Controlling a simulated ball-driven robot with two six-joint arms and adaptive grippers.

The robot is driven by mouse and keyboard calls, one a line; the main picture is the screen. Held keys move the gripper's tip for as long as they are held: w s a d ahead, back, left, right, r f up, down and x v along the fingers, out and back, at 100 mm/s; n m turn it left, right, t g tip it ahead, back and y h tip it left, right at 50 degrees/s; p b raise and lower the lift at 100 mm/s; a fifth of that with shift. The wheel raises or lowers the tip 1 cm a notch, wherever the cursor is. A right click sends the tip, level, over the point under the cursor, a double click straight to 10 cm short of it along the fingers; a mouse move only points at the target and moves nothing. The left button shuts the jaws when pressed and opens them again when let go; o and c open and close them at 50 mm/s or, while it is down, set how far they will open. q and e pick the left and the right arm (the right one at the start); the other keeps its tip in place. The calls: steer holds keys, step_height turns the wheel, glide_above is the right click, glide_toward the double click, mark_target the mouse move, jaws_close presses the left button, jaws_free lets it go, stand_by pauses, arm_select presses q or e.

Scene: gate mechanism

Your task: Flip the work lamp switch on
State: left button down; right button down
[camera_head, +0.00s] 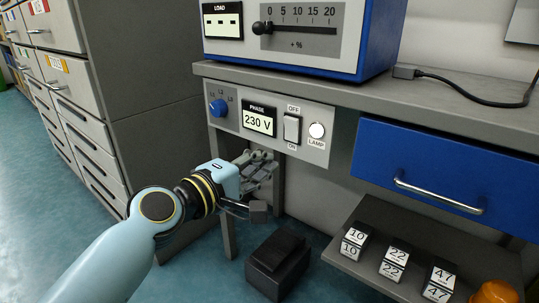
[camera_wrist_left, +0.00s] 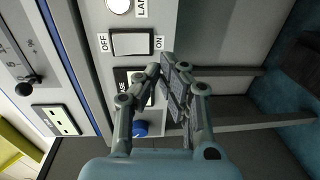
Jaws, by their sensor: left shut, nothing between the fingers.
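The work lamp switch (camera_head: 291,128) is a white rocker on the grey panel under the bench top, with OFF printed above it and ON below. It also shows in the left wrist view (camera_wrist_left: 132,44), where OFF is left and ON right. Which side is pressed in, I cannot tell. The round white lamp (camera_head: 317,130) sits just right of the switch. My left gripper (camera_head: 266,164) is shut and empty, below and left of the switch, apart from it. In the left wrist view its fingertips (camera_wrist_left: 172,72) are past the ON side. My right gripper is not in view.
A blue knob (camera_head: 218,108) and a 230 V display (camera_head: 259,121) are left of the switch. A blue drawer (camera_head: 445,165) with a metal handle is to the right. Below it a shelf (camera_head: 380,268) holds numbered blocks. A dark box (camera_head: 278,265) stands on the floor.

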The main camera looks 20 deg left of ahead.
arm_select(q)
steer(key=v, duration=0.7)
steer(key=shift+s+f+b, duration=0.2)
steer(key=shift+f+b, duration=0.15)
steer(key=shift+f, duration=0.4)
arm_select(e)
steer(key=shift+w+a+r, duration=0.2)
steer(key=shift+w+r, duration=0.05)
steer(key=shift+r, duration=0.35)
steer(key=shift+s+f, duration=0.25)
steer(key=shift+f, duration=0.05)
